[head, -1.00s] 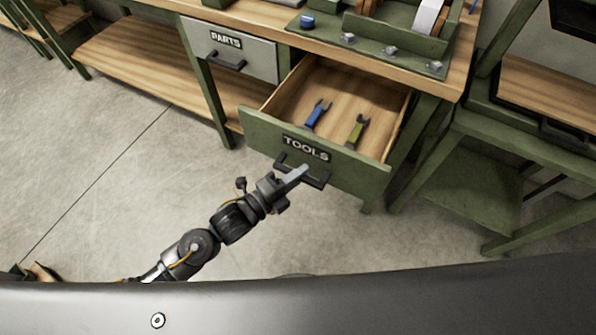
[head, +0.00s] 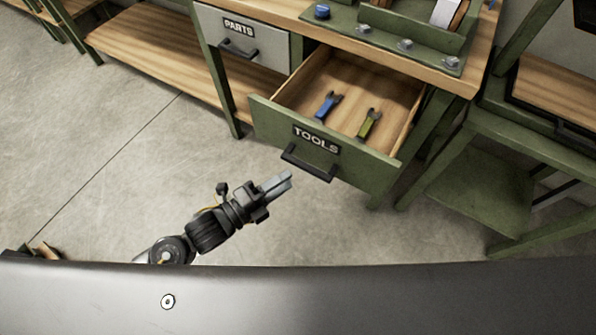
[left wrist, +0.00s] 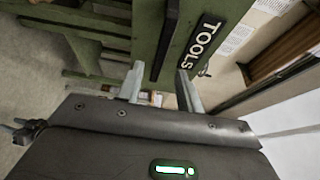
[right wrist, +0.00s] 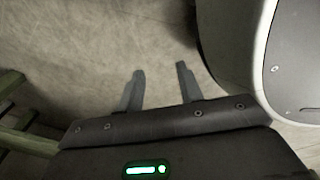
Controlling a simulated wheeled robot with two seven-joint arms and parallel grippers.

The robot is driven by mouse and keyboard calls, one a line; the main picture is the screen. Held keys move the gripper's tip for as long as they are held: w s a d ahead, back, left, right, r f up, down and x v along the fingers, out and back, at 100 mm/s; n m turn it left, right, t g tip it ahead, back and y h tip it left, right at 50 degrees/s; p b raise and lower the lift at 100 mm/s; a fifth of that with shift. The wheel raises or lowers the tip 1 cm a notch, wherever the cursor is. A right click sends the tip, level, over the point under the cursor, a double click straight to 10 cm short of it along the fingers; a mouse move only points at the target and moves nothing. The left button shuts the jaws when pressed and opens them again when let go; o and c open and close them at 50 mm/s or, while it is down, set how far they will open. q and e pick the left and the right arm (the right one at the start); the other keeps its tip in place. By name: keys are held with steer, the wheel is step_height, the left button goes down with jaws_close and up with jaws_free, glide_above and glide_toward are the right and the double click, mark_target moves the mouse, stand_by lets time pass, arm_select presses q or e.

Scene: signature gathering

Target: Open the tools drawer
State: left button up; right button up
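The green tools drawer (head: 360,172) is pulled well out of the workbench, with its wooden inside showing. A blue wrench (head: 328,105) and a yellow-green wrench (head: 369,123) lie in it. Its dark handle (head: 308,165) is on the front below the TOOLS label. My left gripper (head: 285,182) is in front of the drawer, just left of and below the handle, apart from it. In the left wrist view its two fingers (left wrist: 160,82) are spread with nothing between them, and the TOOLS label (left wrist: 203,42) is beyond. My right gripper (right wrist: 158,82) is open and empty above the floor.
The closed grey parts drawer (head: 240,38) is left of the tools drawer. The bench top (head: 280,10) carries a green tray with knobs. A green stand (head: 485,180) is at the right. The floor (head: 130,170) in front of the bench is clear.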

arm_select(q)
steer(key=shift+v, duration=1.7)
